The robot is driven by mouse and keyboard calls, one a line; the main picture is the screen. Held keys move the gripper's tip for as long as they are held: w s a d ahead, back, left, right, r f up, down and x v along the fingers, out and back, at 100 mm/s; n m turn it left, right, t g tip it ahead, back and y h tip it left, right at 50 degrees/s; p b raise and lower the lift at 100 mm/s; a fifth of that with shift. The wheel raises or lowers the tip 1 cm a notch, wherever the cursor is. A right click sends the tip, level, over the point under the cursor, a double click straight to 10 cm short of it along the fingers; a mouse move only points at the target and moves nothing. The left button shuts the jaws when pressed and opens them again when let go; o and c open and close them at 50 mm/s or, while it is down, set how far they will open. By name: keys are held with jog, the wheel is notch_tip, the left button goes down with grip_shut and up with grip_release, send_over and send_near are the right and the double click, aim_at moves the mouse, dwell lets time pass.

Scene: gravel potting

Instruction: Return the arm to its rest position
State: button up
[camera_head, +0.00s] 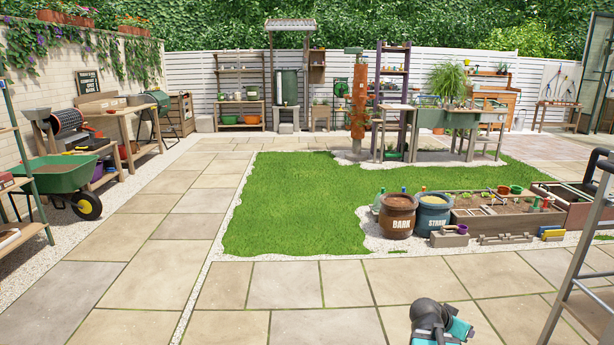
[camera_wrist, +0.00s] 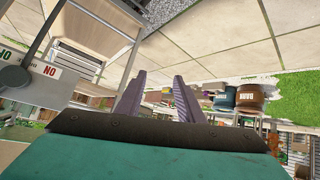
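My gripper (camera_wrist: 158,80) shows in the wrist view as two ridged purple-grey fingers reaching out past a dark plate and a teal body. The fingers stand apart with a clear gap, and nothing is held between them. The wrist view is tilted almost upside down, with paving slabs at the top. In the head view, part of my arm, dark with teal pieces, shows at the bottom right of centre over the paving. The fingers cannot be made out there.
A ladder (camera_head: 580,235) stands at the right edge. Bark (camera_head: 397,216) and straw (camera_head: 432,215) barrels stand beside a planter bed (camera_head: 490,222). A green wheelbarrow (camera_head: 62,175) is at left. The wrist view shows a sign (camera_wrist: 50,71) and a slatted frame at left. Front paving is mostly clear.

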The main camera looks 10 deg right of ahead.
jog(key=s+a+f+n+g+y+p, duration=0.1)
jog(key=s+a+f+n+y+p, duration=0.1)
jog(key=s+a+f+p, duration=0.45)
jog(key=s+a+f+n+g+y+p, duration=0.1)
jog(key=a+f+n+g+y+p, duration=0.2)
jog(key=a+f, duration=0.7)
jog(key=s+a+f+n+g+y+p, duration=0.2)
jog(key=s+a+n+p, duration=0.1)
jog(key=s+a, duration=0.7)
jog(key=s+a+f+n+g+y+p, duration=0.2)
jog(key=s+a+n+g+p, duration=0.1)
jog(key=s+a, duration=0.7)
jog(key=shift+s+a+f+n+p, duration=0.2)
jog(key=shift+s+n+p, duration=0.2)
jog(key=shift+s, duration=0.75)
jog(key=shift+d, duration=0.15)
jog(key=shift+c, duration=0.4)
